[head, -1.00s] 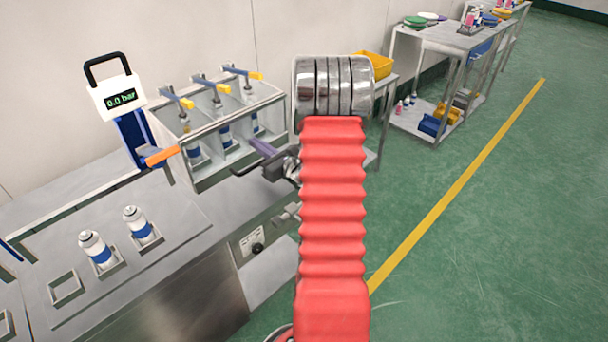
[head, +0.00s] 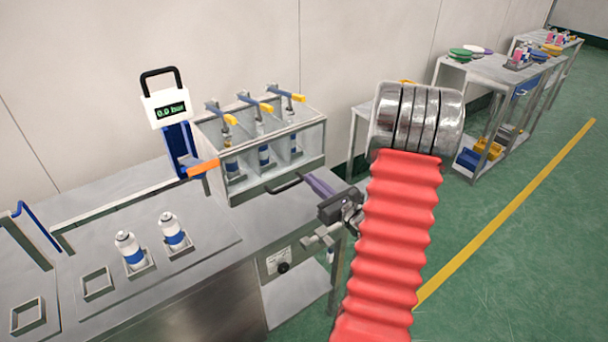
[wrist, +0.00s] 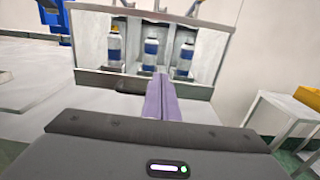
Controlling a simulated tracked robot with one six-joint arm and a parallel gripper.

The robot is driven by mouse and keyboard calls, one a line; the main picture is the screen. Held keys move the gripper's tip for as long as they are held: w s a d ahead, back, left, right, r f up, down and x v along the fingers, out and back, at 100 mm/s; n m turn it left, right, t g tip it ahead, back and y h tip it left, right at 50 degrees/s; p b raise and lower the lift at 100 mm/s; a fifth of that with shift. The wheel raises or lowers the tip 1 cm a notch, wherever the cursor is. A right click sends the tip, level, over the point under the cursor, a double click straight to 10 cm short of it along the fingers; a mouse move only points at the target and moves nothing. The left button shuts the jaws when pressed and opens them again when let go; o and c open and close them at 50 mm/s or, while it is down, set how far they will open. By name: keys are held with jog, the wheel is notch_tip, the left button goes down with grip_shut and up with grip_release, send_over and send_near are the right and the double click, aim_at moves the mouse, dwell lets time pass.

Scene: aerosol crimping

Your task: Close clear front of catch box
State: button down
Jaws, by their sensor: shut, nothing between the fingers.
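The catch box (head: 275,177) stands at the back of the steel bench, with three compartments that each hold a white can with a blue band (head: 264,155).
A gauge unit reading 0.0 bar (head: 167,107) with an orange lever stands left of the box. Two cans (head: 172,230) sit in holders on the bench, beside empty holders (head: 97,284). A side table (wrist: 277,118) is to the right.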

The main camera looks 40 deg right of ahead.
jog(key=s, duration=0.4)
jog(key=shift+s+a, duration=0.1)
jog(key=shift+a, duration=0.2)
dwell(0.3)
